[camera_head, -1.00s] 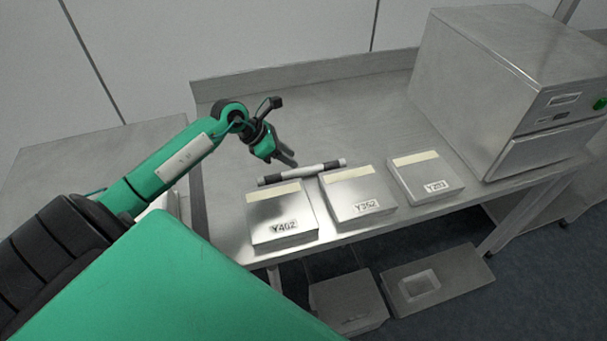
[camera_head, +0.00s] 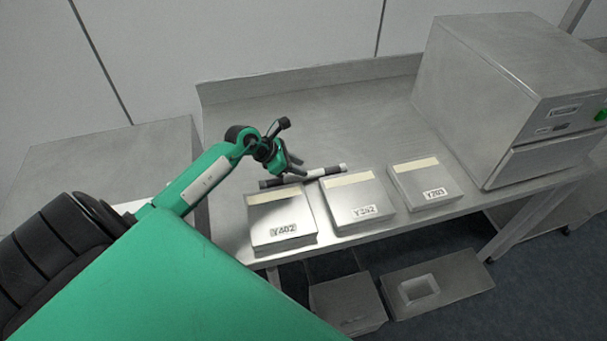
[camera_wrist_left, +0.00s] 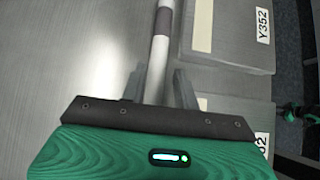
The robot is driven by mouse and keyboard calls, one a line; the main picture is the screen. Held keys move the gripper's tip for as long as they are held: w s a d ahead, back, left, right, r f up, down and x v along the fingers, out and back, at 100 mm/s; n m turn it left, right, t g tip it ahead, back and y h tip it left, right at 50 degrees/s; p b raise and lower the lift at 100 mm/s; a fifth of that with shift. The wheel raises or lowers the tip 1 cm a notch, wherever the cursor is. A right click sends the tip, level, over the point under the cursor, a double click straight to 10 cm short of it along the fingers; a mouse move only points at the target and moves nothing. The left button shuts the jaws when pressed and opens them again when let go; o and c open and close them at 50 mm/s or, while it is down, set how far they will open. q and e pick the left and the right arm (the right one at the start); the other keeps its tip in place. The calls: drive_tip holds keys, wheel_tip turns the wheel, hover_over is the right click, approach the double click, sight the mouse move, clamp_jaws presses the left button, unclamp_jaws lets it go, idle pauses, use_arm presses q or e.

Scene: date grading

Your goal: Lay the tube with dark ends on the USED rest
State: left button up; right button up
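The tube (camera_head: 318,173) lies on the metal table behind the flat boxes. My left gripper (camera_head: 296,166) is down over the tube's left half. In the left wrist view the tube (camera_wrist_left: 161,48) runs between the two fingers of the left gripper (camera_wrist_left: 158,78), with a gap on the right, so the gripper looks open around it. A grey band shows farther along the tube. I see no rest marked USED. My right gripper is not in the head view.
Flat boxes labelled Y402 (camera_head: 282,218), Y352 (camera_head: 357,200) and Y203 (camera_head: 424,184) stand along the table's front edge. A large metal cabinet (camera_head: 470,95) stands at the right. The table (camera_head: 340,120) behind the tube is clear. Two boxes lie below, near the floor.

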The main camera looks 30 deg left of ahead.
sight(310, 172)
use_arm(q)
drive_tip(key=shift+w+d+f+p, duration=0.3)
drive_tip(key=shift+f+p, duration=0.05)
drive_tip(key=shift+p, duration=0.2)
drive_tip(key=p+x, duration=0.1)
drive_tip(key=x, duration=0.2)
drive_tip(key=shift+a+f+p, duration=0.1)
drive_tip(key=shift+f+p, duration=0.05)
drive_tip(key=shift+p, duration=0.15)
drive_tip(key=shift+w+f, duration=0.2)
drive_tip(key=shift+f, duration=0.25)
drive_tip(key=c, duration=0.6)
drive_tip(key=shift+c, duration=0.2)
drive_tip(key=shift+r, duration=0.1)
